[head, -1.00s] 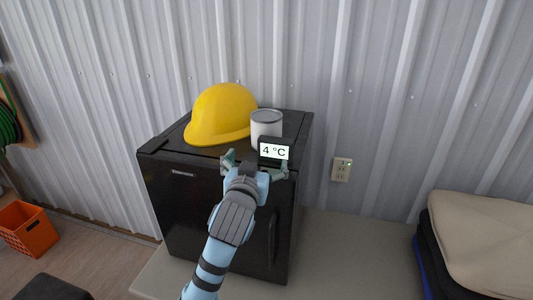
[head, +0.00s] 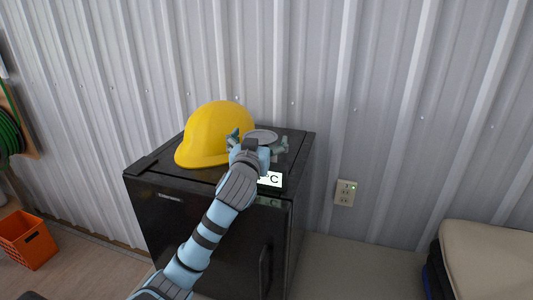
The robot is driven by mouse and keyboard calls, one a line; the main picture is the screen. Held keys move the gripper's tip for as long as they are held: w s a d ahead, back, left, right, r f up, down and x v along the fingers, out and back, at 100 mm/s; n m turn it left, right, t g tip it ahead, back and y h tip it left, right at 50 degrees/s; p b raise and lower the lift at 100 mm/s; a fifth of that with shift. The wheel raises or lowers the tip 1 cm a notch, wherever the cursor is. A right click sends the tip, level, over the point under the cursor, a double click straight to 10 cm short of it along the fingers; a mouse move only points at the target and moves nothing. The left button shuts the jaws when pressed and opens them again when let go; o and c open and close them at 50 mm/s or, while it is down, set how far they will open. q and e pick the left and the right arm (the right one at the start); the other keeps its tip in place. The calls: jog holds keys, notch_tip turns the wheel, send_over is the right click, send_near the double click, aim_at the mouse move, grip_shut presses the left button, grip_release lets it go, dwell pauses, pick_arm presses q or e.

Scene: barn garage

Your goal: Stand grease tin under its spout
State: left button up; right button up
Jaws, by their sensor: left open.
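The tin (head: 262,134), pale with a grey lid, stands on top of a black mini fridge (head: 175,215). Only its lid shows well; my arm hides its body. My left gripper (head: 257,143) is open at the tin, one finger on each side of it in the picture. I cannot tell whether the fingers touch it. No spout is in view. My right gripper is not in view.
A yellow hard hat (head: 216,132) sits on the fridge, close to the left finger. A wall outlet (head: 345,193), an orange crate (head: 27,240) and a beige stack (head: 490,258) are around.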

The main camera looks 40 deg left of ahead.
pick_arm(q)
jog(key=shift+c, duration=0.6)
jog(key=shift+s+d+r, duration=0.15)
jog(key=shift+s+r, duration=0.05)
jog(key=c, duration=1.6)
jog(key=shift+w, duration=0.15)
